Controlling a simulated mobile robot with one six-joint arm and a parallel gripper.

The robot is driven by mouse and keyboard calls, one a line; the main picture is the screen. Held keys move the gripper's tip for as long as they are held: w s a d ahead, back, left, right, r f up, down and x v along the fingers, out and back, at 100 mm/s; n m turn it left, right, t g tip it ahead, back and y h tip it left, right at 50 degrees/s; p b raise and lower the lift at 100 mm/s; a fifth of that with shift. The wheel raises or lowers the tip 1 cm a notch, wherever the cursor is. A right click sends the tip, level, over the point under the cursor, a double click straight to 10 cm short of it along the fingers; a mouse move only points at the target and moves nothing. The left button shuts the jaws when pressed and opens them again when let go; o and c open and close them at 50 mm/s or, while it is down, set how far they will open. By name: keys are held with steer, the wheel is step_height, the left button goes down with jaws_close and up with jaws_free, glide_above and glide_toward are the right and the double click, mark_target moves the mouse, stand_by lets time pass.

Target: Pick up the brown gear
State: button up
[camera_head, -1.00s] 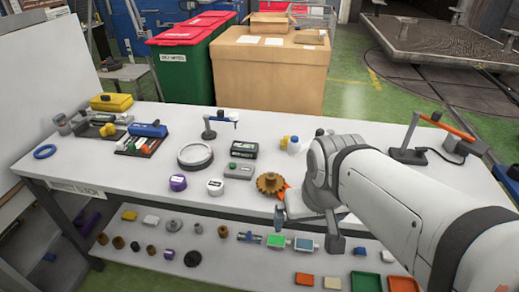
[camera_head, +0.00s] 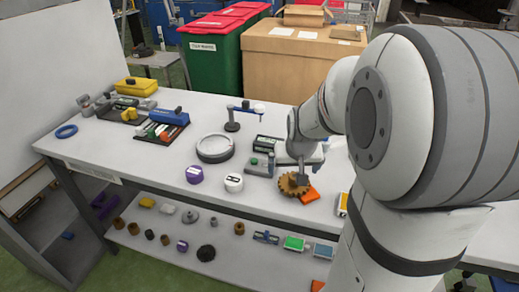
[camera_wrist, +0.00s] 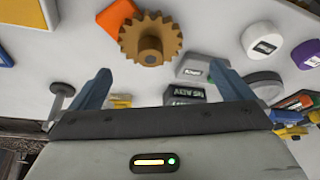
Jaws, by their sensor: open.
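The brown gear (camera_head: 292,185) lies flat on the white table, near its front edge. In the wrist view the gear (camera_wrist: 150,38) shows its teeth and a raised round hub, just beyond the fingertips and between their lines. My gripper (camera_wrist: 160,85) is open, with two blue-grey fingers spread apart and nothing between them. In the head view my gripper (camera_head: 303,170) is close above the gear and hides part of its back edge. I cannot tell whether a finger touches it.
An orange block (camera_head: 309,195) lies against or beside the gear. A grey box (camera_head: 262,165), a white cap (camera_head: 233,183), a purple cap (camera_head: 194,174) and a ring-shaped dish (camera_head: 215,149) stand to the left. A lower shelf (camera_head: 170,262) holds several small parts.

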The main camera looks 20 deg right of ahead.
mark_target(294, 181)
steer(key=shift+w+d+f, duration=0.2)
steer(key=shift+d+f, duration=0.35)
steer(key=shift+f, duration=0.05)
steer(key=shift+d+p+x, duration=0.15)
steer(key=shift+p+x, duration=0.05)
steer(key=shift+x, duration=1.45)
steer(key=shift+d+p+x, duration=0.1)
steer(key=shift+p+x, duration=0.05)
steer(key=shift+x, duration=1.5)
steer(key=shift+s, duration=0.1)
steer(key=shift+c, duration=0.2)
steer(key=c, duration=1.1)
steer(key=shift+r, duration=0.15)
steer(key=shift+c, duration=0.5)
